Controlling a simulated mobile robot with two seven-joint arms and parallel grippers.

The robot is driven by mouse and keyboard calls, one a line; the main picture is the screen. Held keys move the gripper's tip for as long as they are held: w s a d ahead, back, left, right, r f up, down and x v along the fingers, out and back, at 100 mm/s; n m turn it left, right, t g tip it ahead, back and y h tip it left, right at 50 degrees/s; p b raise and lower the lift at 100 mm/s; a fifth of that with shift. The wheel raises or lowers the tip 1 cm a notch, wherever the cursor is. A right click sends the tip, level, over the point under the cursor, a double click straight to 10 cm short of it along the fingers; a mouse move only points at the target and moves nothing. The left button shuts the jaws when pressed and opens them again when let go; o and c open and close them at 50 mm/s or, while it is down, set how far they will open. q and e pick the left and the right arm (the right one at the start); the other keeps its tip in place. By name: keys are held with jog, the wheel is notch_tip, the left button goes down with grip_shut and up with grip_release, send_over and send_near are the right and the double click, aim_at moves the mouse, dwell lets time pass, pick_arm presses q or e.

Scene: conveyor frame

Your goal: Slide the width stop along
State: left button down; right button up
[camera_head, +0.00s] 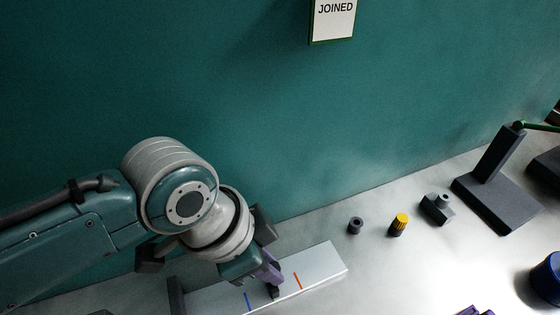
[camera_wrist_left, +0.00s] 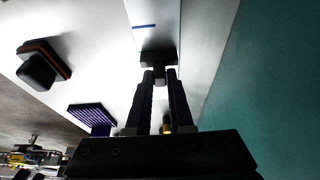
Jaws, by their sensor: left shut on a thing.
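The width stop (camera_head: 274,293) is a small dark block on a pale grey rail (camera_head: 325,264). It sits between a blue mark (camera_head: 248,301) and an orange mark (camera_head: 297,281) on the rail. My left gripper (camera_head: 271,278) reaches down over the rail and is shut on the stop. In the left wrist view, the purple fingers (camera_wrist_left: 160,76) close on the dark stop (camera_wrist_left: 158,57), with the blue mark (camera_wrist_left: 144,26) beyond it. The orange mark does not show in that view. My right gripper is out of view.
A dark ring (camera_head: 355,225), a yellow-topped knob (camera_head: 399,224), a grey block (camera_head: 438,208) and a dark stand (camera_head: 497,190) stand to the right. A blue round object (camera_head: 548,277) is at the right edge. A teal wall (camera_head: 330,120) rises behind.

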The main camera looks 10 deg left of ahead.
pick_arm(q)
jog(key=shift+w+d+f+b, duration=0.1)
jog(key=shift+w+d+b, duration=0.5)
jog(key=shift+d, duration=0.3)
jog(key=shift+w+d+b, duration=0.45)
jog(key=shift+w+d, duration=0.2)
jog(key=shift+d, duration=0.25)
jog(key=c, duration=0.7)
grip_release()
